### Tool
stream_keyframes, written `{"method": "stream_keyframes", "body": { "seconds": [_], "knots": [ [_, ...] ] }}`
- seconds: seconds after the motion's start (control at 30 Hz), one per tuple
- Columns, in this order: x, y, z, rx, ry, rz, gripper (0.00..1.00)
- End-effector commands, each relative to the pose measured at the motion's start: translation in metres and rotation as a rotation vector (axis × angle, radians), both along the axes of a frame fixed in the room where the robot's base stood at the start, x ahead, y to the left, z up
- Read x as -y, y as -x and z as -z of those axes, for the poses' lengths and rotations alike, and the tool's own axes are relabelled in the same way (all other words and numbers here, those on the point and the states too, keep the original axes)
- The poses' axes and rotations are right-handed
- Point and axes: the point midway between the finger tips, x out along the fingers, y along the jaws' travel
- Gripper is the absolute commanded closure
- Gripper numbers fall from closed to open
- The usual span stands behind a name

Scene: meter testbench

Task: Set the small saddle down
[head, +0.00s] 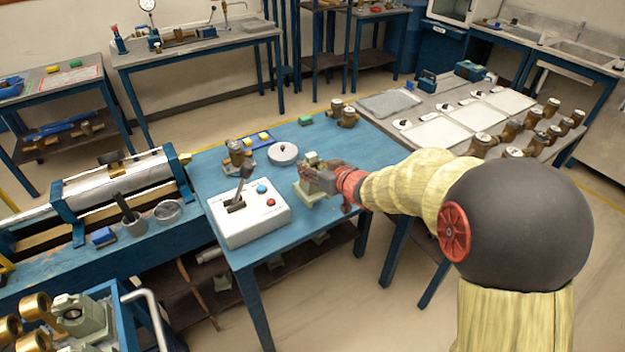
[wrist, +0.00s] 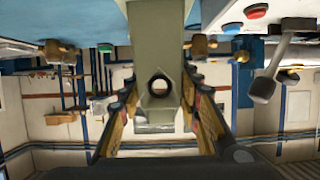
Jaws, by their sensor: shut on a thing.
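The small saddle (head: 309,172) is a pale grey-green block with an upright part. My gripper (head: 328,180) is shut on it, over the right part of the blue table (head: 375,148). In the wrist view the saddle (wrist: 158,50) stands between the two fingers of my gripper (wrist: 160,88), with a dark round hole facing the camera. I cannot tell whether its underside touches the table top or hangs just above it.
A white control box (head: 250,218) with a lever and blue and red buttons stands left of the saddle. A round grey disc (head: 284,153) and a brass meter (head: 236,153) lie behind. More brass fittings (head: 343,115) stand at the back edge. The table's back right is clear.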

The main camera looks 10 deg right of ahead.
Motion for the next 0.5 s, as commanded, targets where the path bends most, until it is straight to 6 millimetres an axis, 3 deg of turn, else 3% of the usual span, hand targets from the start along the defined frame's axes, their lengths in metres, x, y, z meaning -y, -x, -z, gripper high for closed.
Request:
{"method": "stream_keyframes", "body": {
  "seconds": [0.27,0.5],
  "knots": [
    [0.005,-0.011,0.012,0.004,0.0,0.001,1.0],
    [0.006,-0.013,0.043,0.004,0.001,-0.001,1.0]
  ]
}}
